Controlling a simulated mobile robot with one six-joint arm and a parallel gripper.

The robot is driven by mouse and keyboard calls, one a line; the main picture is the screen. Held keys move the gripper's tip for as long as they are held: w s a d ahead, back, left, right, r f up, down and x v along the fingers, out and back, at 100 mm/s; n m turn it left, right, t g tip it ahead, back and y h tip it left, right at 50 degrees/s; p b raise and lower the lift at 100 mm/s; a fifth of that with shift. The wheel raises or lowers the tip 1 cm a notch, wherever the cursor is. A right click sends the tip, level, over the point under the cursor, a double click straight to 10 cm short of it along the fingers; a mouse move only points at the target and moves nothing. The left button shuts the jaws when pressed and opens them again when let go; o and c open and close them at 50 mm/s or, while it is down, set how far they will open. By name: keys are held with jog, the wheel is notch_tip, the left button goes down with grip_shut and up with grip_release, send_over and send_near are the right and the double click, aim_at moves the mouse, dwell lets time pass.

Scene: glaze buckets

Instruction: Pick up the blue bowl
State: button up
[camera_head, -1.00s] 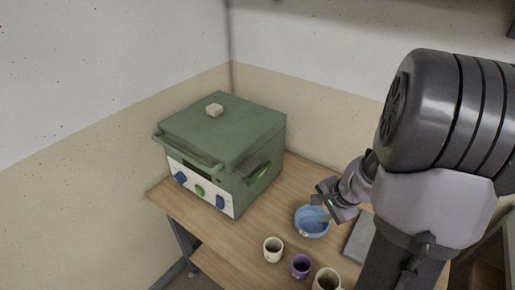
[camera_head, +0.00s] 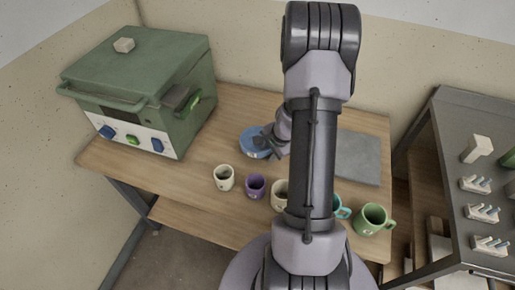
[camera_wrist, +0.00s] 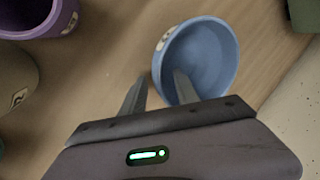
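The blue bowl (camera_head: 252,145) stands upright on the wooden table, and my gripper (camera_head: 266,141) is at its right side in the head view, hiding part of it. In the wrist view the blue bowl (camera_wrist: 208,57) is seen from above and looks empty, with a pale label on its outer wall. My gripper (camera_wrist: 160,78) is open there, its two fingers apart. One finger is over the inside of the bowl and the other is outside, with the bowl's wall between them. I cannot tell whether either finger touches the wall.
A cream cup (camera_head: 224,178), a purple cup (camera_head: 255,187) and more mugs, including a green mug (camera_head: 373,219), line the table's front. A green kiln-like box (camera_head: 140,80) stands left. A grey slab (camera_head: 358,157) lies right. A dark rack (camera_head: 470,170) stands at far right.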

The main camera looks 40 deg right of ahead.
grip_shut()
jog(key=shift+f, duration=0.1)
dwell(1.3)
